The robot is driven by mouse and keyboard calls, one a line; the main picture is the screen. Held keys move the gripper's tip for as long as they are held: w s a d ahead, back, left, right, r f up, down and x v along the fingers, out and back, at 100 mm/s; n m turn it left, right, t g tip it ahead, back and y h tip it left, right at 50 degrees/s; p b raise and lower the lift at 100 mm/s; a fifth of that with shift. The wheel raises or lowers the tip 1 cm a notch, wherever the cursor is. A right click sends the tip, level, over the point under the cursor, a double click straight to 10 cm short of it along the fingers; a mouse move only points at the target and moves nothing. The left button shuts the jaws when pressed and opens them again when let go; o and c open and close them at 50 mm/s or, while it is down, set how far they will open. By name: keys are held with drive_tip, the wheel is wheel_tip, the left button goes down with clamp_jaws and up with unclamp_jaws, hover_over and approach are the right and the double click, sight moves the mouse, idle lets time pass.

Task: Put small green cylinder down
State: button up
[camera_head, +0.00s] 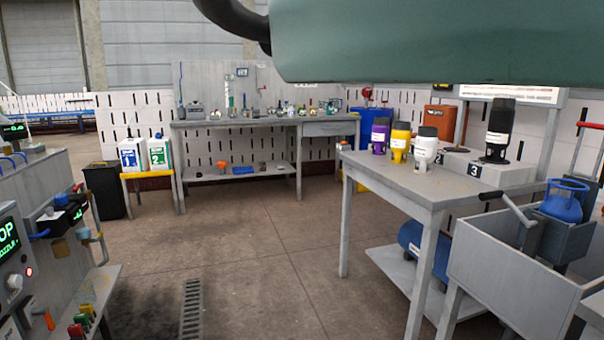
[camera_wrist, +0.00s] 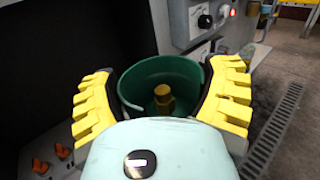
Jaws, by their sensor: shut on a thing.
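The small green cylinder (camera_wrist: 186,68) shows in the wrist view from above, with a round green collar and a yellow valve (camera_wrist: 163,97) in its middle. My gripper (camera_wrist: 161,98) has its yellow fingers on the left and right sides of the cylinder and is shut on it. The cylinder's lower part and what is under it are hidden. The gripper and the green cylinder are not seen in the head view.
A grey control panel (camera_wrist: 196,22) with knobs stands just beyond the cylinder. A floor grate (camera_wrist: 275,128) lies to the right. In the head view, a blue cylinder (camera_head: 562,207) sits in a grey holder at right, beside a table (camera_head: 410,186) with several bottles. The middle floor is clear.

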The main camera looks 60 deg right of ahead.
drive_tip(key=shift+w+d+r+m+t+h, duration=0.1)
drive_tip(key=shift+w+r+m+h, duration=0.25)
drive_tip(key=shift+w+h, duration=0.25)
drive_tip(key=shift+w+d+r+m+t+h, duration=0.15)
drive_tip(key=shift+w+r+m+h, duration=0.2)
drive_tip(key=shift+w, duration=0.4)
drive_tip(key=shift+w+d+r+m+t+h, duration=0.1)
drive_tip(key=shift+w+r+m+h, duration=0.25)
drive_tip(key=shift+w+h, duration=0.25)
drive_tip(key=shift+s+d+f, duration=0.1)
drive_tip(key=shift+f, duration=0.65)
drive_tip(key=shift+r, duration=0.1)
